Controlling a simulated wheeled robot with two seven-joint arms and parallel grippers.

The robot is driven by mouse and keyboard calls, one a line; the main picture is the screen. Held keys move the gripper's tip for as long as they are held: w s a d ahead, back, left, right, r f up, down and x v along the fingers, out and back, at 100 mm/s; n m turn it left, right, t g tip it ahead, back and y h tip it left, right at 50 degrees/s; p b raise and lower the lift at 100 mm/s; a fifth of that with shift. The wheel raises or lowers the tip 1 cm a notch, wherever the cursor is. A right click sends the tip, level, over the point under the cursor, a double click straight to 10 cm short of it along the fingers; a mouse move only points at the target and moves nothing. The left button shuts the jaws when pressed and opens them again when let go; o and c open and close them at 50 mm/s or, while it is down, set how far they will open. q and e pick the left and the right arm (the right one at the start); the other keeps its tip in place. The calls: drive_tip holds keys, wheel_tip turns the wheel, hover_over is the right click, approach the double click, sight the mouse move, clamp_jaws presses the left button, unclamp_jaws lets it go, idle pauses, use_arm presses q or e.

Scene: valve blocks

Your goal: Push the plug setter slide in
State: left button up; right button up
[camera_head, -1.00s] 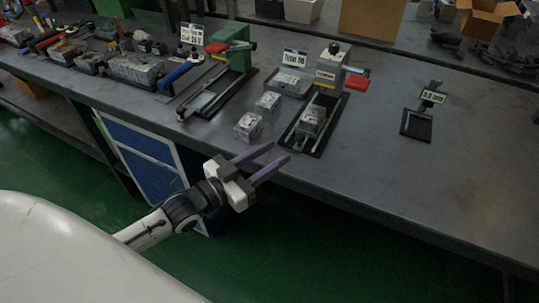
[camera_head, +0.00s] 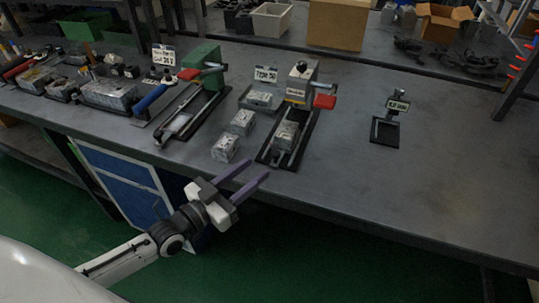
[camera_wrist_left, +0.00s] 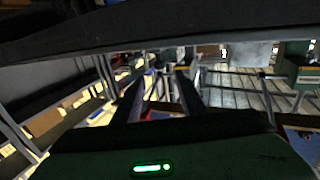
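Two slide fixtures stand on the grey bench, and I cannot tell from the labels which is the plug setter. The grey fixture (camera_head: 298,84) has a red handle (camera_head: 324,101) on its right and a black slide base (camera_head: 264,153) reaching toward the front edge. A metal block (camera_head: 286,135) sits on that slide, apart from the fixture's upright. The green fixture (camera_head: 206,62) to its left has a similar base with a slide (camera_head: 178,124). My right gripper is out of view.
Loose metal blocks (camera_head: 225,148) and (camera_head: 241,122) lie left of the grey fixture. A small black stand with a label (camera_head: 386,133) is to the right. The bench right of it is clear. A blue cabinet (camera_head: 126,188) is below the bench.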

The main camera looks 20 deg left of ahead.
sight(273, 156)
use_arm(q)
drive_tip(key=x, duration=0.7)
drive_tip(key=shift+w+d, duration=0.1)
drive_tip(key=shift+w, duration=0.15)
clamp_jaws()
